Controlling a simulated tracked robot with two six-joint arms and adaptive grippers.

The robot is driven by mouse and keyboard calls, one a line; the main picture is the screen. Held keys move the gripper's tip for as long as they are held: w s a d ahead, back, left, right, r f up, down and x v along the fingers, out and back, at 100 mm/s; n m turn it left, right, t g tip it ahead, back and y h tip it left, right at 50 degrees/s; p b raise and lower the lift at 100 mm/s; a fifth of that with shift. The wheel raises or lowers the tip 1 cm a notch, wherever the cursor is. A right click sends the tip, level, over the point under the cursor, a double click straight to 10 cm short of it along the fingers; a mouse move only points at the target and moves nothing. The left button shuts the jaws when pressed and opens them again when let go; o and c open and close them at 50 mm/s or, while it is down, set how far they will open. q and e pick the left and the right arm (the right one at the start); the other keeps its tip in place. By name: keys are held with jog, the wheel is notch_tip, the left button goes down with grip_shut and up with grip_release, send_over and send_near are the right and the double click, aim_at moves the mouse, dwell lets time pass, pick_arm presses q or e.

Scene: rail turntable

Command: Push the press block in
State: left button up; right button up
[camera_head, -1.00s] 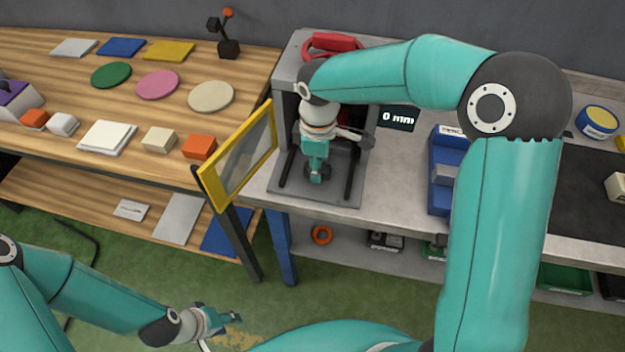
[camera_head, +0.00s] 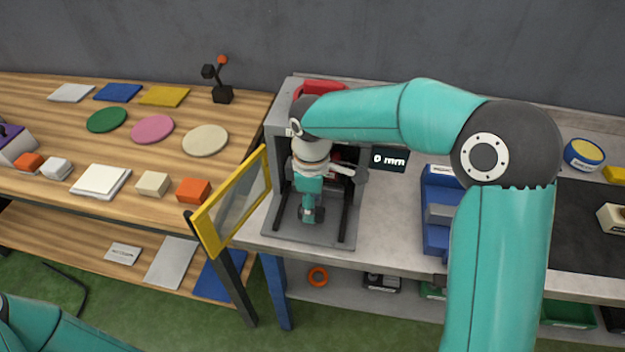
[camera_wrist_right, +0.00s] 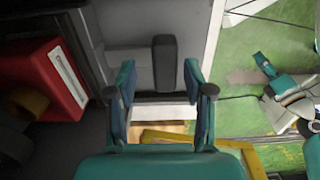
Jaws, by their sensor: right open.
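The grey press (camera_head: 285,130) stands on the bench, with two dark rails (camera_head: 350,215) on its base plate. My right gripper (camera_head: 308,213) is inside its front opening, low over the base plate between the rails. The right wrist view shows its two fingers (camera_wrist_right: 160,90) apart, with a dark grey bar (camera_wrist_right: 164,60) beyond and between them; contact cannot be told. A red block (camera_wrist_right: 50,80) with a white strip is at the left there, apart from the fingers; it may be the press block. In the head view my wrist hides most of the press inside. My left gripper (camera_wrist_right: 268,75) shows small over the floor.
A yellow-framed door (camera_head: 232,200) stands open left of the press. A display (camera_head: 389,159) reading 0 mm is at its right. A blue holder (camera_head: 436,205) stands further right. The wooden table (camera_head: 60,125) carries discs and several blocks.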

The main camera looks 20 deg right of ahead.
notch_tip(320, 180, up, 10)
dwell(0.4)
dwell(0.4)
